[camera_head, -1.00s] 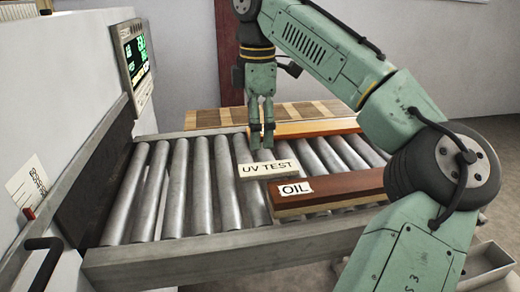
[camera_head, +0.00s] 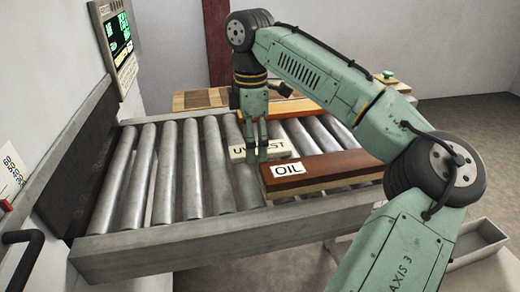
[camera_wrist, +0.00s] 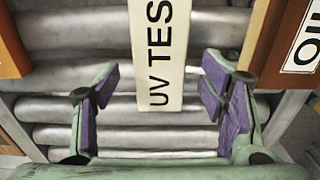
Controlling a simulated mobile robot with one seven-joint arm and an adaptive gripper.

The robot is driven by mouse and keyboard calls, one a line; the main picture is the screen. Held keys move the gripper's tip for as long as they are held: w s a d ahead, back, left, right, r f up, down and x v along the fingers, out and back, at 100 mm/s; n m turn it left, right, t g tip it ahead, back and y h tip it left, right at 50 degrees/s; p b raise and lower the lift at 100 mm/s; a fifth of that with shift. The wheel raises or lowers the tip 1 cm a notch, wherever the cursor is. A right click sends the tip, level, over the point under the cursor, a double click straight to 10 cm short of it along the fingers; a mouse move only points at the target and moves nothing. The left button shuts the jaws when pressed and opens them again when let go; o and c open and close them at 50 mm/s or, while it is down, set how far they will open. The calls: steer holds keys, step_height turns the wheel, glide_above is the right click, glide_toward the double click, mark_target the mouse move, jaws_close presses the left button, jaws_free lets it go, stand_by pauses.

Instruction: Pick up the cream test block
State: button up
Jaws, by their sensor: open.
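The cream test block (camera_head: 283,149) is a flat bar labelled UV TEST. It lies on the conveyor rollers, beside the dark red OIL block. My gripper (camera_head: 256,154) points down over it, and its fingers cover the middle of the label in the head view. In the wrist view my gripper (camera_wrist: 161,76) is open, with purple-padded fingers on either side of the block (camera_wrist: 159,50) and clear gaps at both sides. The block's near end shows there; its far end is cut off by the top edge. I cannot tell the fingertips' exact height above the block.
The dark red board labelled OIL (camera_head: 325,168) lies close in front and to the right. An orange board (camera_head: 297,108) lies behind. The rollers (camera_head: 165,175) to the left are bare. A metal rail (camera_head: 200,242) edges the conveyor's front, and a screen panel (camera_head: 117,42) stands left.

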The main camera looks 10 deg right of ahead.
steer(key=shift+f, duration=0.3)
steer(key=shift+c, duration=0.4)
steer(key=c, duration=1.3)
steer(key=shift+o, duration=0.2)
steer(key=shift+r, duration=0.1)
step_height(320, 180, up, 18)
steer(key=p, duration=0.4)
